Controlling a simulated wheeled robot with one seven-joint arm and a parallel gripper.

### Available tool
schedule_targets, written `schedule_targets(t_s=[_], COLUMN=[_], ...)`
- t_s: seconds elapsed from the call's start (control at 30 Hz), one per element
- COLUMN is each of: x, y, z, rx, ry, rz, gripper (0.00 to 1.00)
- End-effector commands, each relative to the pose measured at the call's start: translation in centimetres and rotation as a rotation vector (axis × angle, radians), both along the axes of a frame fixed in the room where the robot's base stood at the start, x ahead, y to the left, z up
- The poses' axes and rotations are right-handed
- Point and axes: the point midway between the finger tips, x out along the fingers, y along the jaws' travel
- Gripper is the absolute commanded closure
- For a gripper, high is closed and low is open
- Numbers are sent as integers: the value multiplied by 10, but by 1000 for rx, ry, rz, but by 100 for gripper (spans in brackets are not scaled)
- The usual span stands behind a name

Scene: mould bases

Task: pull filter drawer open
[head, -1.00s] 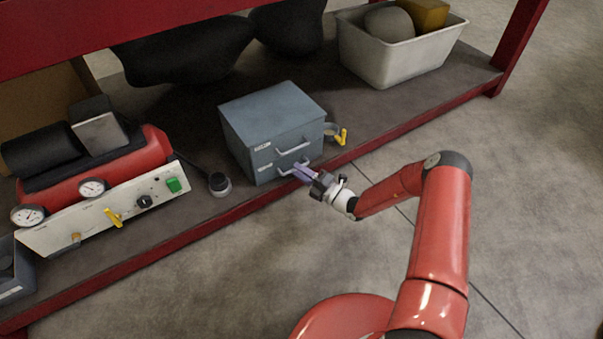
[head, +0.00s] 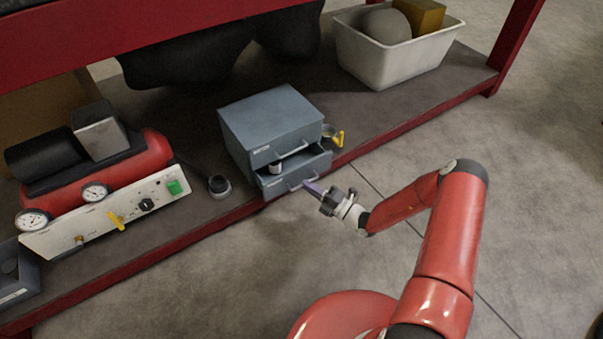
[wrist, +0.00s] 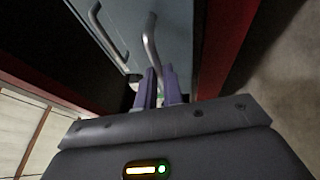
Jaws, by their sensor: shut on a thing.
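A blue-grey cabinet (head: 270,118) with two stacked drawers stands on the shelf in the head view. Its lower drawer (head: 297,176) is partly pulled out, with a cylindrical thing (head: 275,167) showing inside. The label writing is too small to read. The upper drawer is shut, and its handle (head: 292,149) is free. My gripper (head: 312,187) is at the front of the lower drawer, its purple fingers shut on the lower drawer handle (wrist: 151,42). In the wrist view the fingers (wrist: 160,88) meet at the end of this bar, and the upper handle (wrist: 107,32) lies to the left.
A red compressor (head: 100,165) with a gauge panel stands left on the shelf. A small round dark-topped pot (head: 219,187) sits left of the cabinet, and a yellow-handled fitting (head: 337,138) is close on its right. The floor before the red shelf edge (head: 222,218) is clear.

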Motion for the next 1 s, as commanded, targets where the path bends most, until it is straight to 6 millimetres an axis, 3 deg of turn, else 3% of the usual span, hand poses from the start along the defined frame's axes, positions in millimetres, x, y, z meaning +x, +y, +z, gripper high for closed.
schedule_targets(t_s=[0.1, 0.3, 0.7, 0.73, 0.87, 1.0], x=[-30, -64, -72, -72, -72, -72], y=[-23, -45, -49, -49, -49, -49], z=[2, 0, -1, -1, -1, -1], rx=[-2, -4, -1, -1, -1, -1], ry=[9, 5, 3, 3, 3, 2], rz=[-6, -4, -3, -3, -3, -2], gripper=[100, 100, 100, 89, 72, 69])
